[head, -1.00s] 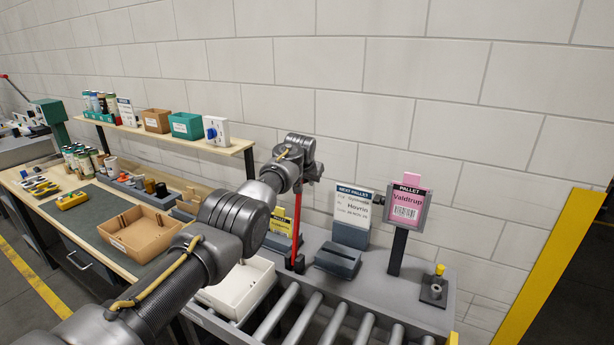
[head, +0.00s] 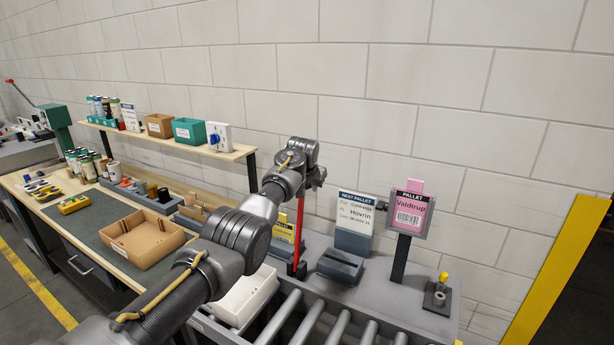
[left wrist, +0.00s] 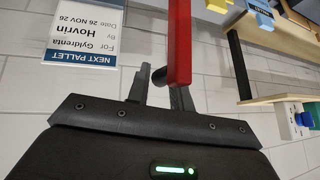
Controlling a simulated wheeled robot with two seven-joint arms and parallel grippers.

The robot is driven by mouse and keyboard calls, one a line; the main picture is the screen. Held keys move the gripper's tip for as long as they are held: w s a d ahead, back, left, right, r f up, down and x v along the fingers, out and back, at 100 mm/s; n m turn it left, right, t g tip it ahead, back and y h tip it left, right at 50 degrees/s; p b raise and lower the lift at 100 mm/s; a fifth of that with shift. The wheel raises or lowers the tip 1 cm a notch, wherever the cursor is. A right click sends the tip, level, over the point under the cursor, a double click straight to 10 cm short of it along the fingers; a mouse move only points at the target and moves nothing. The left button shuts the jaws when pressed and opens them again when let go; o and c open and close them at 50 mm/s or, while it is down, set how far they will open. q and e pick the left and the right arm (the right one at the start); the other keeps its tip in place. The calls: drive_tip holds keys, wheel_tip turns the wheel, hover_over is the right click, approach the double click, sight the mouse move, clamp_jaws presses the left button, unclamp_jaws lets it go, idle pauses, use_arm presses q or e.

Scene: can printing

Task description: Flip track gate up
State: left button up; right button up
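The track gate is a red bar (head: 299,232) standing close to upright at the back end of the roller track in the head view. Its upper end is hidden behind my left arm. My left gripper (head: 318,177) is at the top of the bar. In the left wrist view, which is upside down, the red bar (left wrist: 180,40) reaches the fingers of my left gripper (left wrist: 163,88). The fingers stand apart with a dark round piece (left wrist: 159,75) beside the bar between them. I cannot tell whether they press on it. My right gripper is not in view.
The roller track (head: 310,318) runs along the front. A white tray (head: 247,300) lies partly behind my left arm. A "NEXT PALLET" sign (head: 355,212) and a pink "Valdtrup" pallet card (head: 409,213) stand to the right. A tan box (head: 150,252) sits on the left bench.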

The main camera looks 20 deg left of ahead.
use_arm(q)
drive_tip(key=a+b+v, duration=0.1)
drive_tip(key=b+v, duration=0.2)
drive_tip(key=v, duration=0.6)
drive_tip(key=shift+s+d+b, duration=0.25)
drive_tip(key=shift+d+b, duration=0.05)
drive_tip(key=shift+d, duration=0.2)
